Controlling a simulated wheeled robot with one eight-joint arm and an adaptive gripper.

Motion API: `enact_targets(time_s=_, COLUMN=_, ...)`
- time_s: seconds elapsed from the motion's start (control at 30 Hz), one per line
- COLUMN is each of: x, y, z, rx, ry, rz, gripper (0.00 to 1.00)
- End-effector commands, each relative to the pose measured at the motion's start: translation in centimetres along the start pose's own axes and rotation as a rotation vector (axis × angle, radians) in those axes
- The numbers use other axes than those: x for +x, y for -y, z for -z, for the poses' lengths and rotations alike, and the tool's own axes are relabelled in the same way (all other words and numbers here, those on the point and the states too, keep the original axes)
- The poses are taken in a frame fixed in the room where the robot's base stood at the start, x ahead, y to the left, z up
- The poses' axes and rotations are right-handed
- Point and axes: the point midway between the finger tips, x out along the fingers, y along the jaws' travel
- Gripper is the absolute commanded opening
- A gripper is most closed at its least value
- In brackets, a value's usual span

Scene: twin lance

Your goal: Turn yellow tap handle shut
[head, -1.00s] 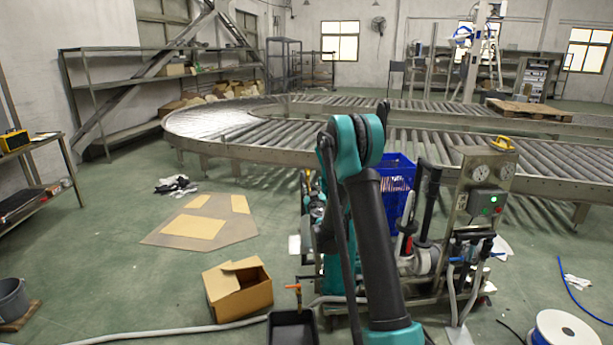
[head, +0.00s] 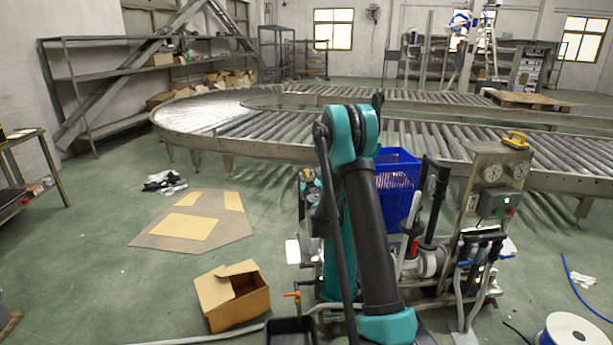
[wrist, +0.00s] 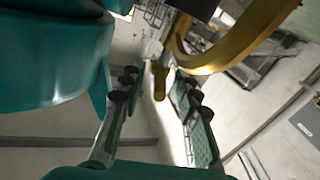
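In the head view a yellow handle-like piece (head: 516,138) sits on top of the steel panel of the cart. A small orange lever (head: 292,295) stands beside a black tray at the cart's left; I cannot tell which is the tap handle. In the wrist view my gripper (wrist: 155,88) is open, with its two dark-padded fingers apart. A short yellow piece (wrist: 159,80) shows in the gap between them, but contact is not visible. A thick yellow curved band (wrist: 205,60) crosses the upper right. My gripper is hidden in the head view.
The cart's steel panel (head: 484,175) has gauges and a green-lit box. A blue crate (head: 399,200) stands behind my arm. A cardboard box (head: 232,298) and black tray (head: 292,330) are on the floor at left. A roller conveyor (head: 240,140) curves behind. A hose spool (head: 570,330) lies front right.

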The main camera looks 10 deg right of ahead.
Motion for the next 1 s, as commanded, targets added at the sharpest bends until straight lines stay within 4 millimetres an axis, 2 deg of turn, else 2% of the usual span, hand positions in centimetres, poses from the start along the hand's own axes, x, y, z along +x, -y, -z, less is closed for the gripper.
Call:
enact_targets(time_s=0.17, x=-0.01, y=-0.01, z=0.00, rx=0.000, ry=0.000, rz=0.000, gripper=0.31)
enact_targets(time_s=0.4, x=-0.01, y=0.00, z=0.00, rx=0.000, ry=0.000, rz=0.000, gripper=0.01)
enact_targets(time_s=0.43, x=-0.01, y=0.00, z=0.00, rx=0.000, ry=0.000, rz=0.000, gripper=0.00)
enact_targets(time_s=0.77, x=-0.02, y=0.18, z=0.03, rx=0.000, ry=0.003, rz=-0.013, gripper=0.00)
enact_targets(time_s=1.0, x=-0.02, y=0.78, z=0.14, rx=0.000, ry=0.021, rz=-0.108, gripper=0.00)
